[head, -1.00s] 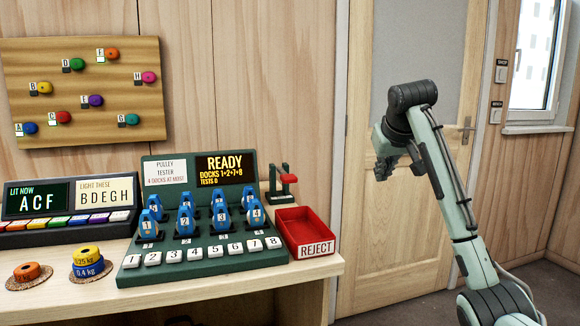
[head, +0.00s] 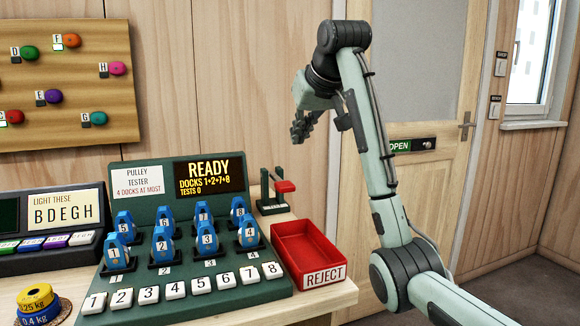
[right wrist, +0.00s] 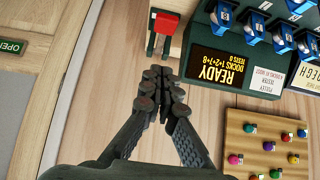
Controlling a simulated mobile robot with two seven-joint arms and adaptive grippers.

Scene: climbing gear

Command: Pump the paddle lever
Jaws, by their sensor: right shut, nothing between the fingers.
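The paddle lever (head: 285,186) is a red paddle on a small dark green stand at the back right of the bench, between the tester's display and the red tray. In the right wrist view the red paddle (right wrist: 163,22) shows at the top, just beyond my fingertips. My right gripper (head: 299,131) is above the lever in the head view, apart from it. In the right wrist view its fingers (right wrist: 159,88) are together with nothing between them. My left gripper is in no view.
The pulley tester (head: 188,266) with several blue pulleys and numbered keys stands left of the lever. The red REJECT tray (head: 322,278) is in front of it. A holds board (head: 118,115) hangs on the wall, and a door (head: 430,188) is at the right.

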